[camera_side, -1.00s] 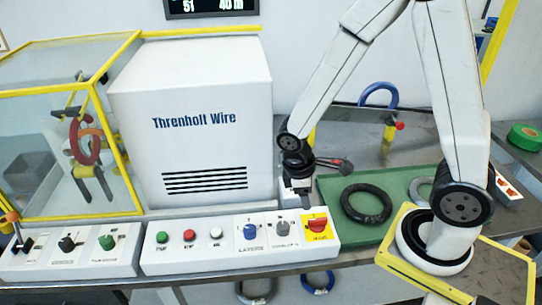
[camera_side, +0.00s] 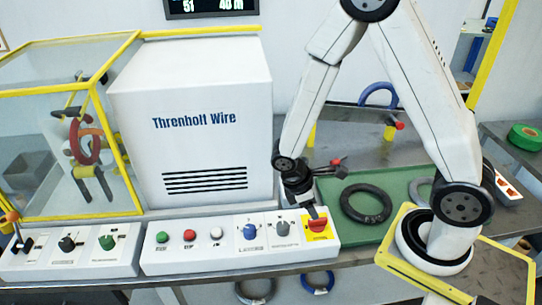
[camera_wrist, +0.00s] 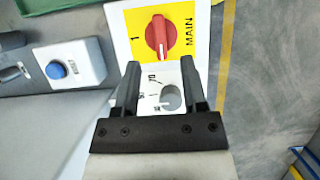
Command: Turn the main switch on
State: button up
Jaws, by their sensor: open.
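The main switch is a red rotary knob on a yellow plate marked MAIN, at the right end of the control panel in the side view (camera_side: 317,226). In the wrist view the red knob (camera_wrist: 160,36) lies just beyond my fingertips, with a "1" on the plate to its left. My gripper (camera_side: 313,211) is above the right end of the panel in the side view, close to the knob. In the wrist view my gripper (camera_wrist: 160,75) is open and empty, its two fingers apart. A grey knob (camera_wrist: 170,97) shows between the fingers.
The white panel (camera_side: 155,262) also carries green, red and white buttons and a blue knob (camera_side: 250,232). A black coil (camera_side: 366,203) lies on the green mat (camera_side: 335,187) to the right. The white machine housing (camera_side: 190,100) stands behind the panel.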

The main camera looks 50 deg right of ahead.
aim_at(317, 223)
jog(key=shift+x, duration=2.7)
grip_shut()
